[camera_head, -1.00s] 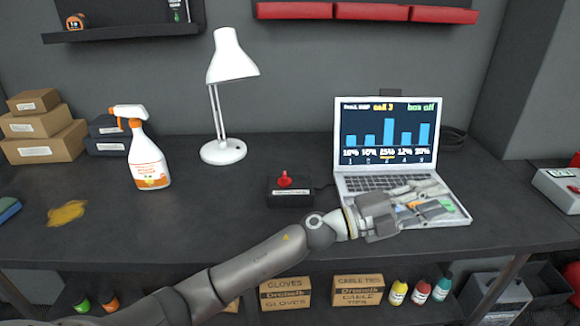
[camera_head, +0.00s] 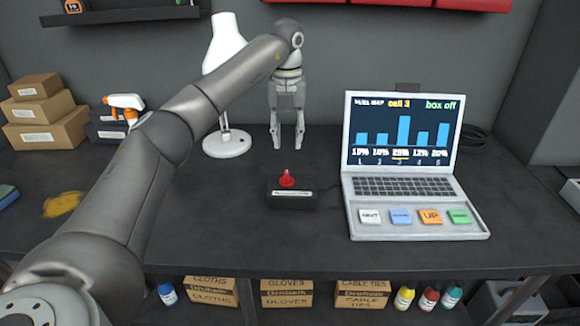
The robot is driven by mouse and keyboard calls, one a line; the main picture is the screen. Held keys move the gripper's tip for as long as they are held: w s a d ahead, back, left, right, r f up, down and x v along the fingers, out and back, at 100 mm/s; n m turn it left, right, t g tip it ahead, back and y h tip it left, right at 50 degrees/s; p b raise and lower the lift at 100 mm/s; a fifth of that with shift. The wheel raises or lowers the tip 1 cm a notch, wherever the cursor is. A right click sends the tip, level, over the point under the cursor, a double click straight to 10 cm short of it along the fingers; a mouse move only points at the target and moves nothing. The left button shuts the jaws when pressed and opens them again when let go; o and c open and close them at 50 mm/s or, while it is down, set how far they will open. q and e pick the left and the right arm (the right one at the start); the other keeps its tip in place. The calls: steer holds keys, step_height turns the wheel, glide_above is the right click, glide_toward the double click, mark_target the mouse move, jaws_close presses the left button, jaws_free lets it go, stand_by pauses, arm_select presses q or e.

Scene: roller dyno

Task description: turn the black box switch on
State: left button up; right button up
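The black box (camera_head: 291,202) sits on the dark bench, left of the laptop, with a white label on its front. Its red switch (camera_head: 287,178) stands up from the top. My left gripper (camera_head: 288,143) hangs fingers down above and a little behind the box, apart from the switch. Its two fingers are spread with nothing between them. The laptop (camera_head: 405,187) screen reads "box off" and "cell 3" above blue bars. Several coloured buttons lie below its keyboard. My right gripper is not in view.
A white lamp (camera_head: 227,143) stands behind my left arm. The spray bottle (camera_head: 126,107) is partly hidden by the arm. Cardboard boxes (camera_head: 45,112) are stacked at the left. The bench in front of the black box is clear.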

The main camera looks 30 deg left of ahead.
mark_target(287, 173)
arm_select(q)
step_height(287, 173, down, 11)
steer(key=shift+s+a+r+p, duration=0.1)
steer(key=shift+r+p, duration=0.1)
steer(key=shift+p, duration=0.7)
jaws_close()
